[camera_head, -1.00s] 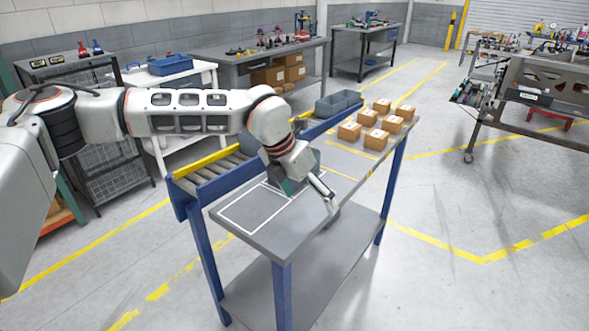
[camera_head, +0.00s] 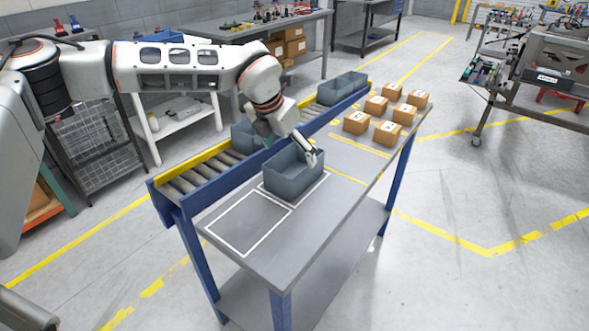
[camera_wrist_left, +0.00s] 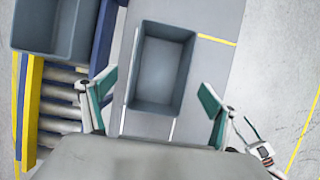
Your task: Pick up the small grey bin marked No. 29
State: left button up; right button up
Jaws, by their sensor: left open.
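A small grey bin (camera_head: 293,182) stands upright and empty on the bench, over the far part of the white outline. It also shows in the left wrist view (camera_wrist_left: 163,70), just ahead of the fingers. My left gripper (camera_head: 290,143) is at the bin's far side, its fingers open and empty; in the left wrist view the fingers (camera_wrist_left: 157,92) are spread wide, apart from the bin's walls. Another grey bin (camera_head: 243,136) sits on the roller conveyor, partly behind my arm; it also shows at the wrist view's upper left (camera_wrist_left: 55,35). No number is readable. My right gripper is out of view.
The roller conveyor (camera_head: 200,172) with blue rails runs along the bench's left edge. More grey bins (camera_head: 343,88) stand at its far end. Several small cartons (camera_head: 387,132) sit on the bench's far right. The near outlined square (camera_head: 248,222) is bare.

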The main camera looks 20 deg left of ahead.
aim_at(287, 175)
pick_arm(q)
jog(key=shift+w+d+f, duration=0.1)
jog(key=shift+w+f, duration=0.05)
jog(key=shift+f, duration=0.3)
jog(key=p+x, duration=0.1)
jog(key=x, duration=0.3)
jog(key=shift+f, duration=0.15)
jog(key=shift+w+f, duration=0.15)
jog(key=shift+f, duration=0.1)
jog(key=c, duration=1.3)
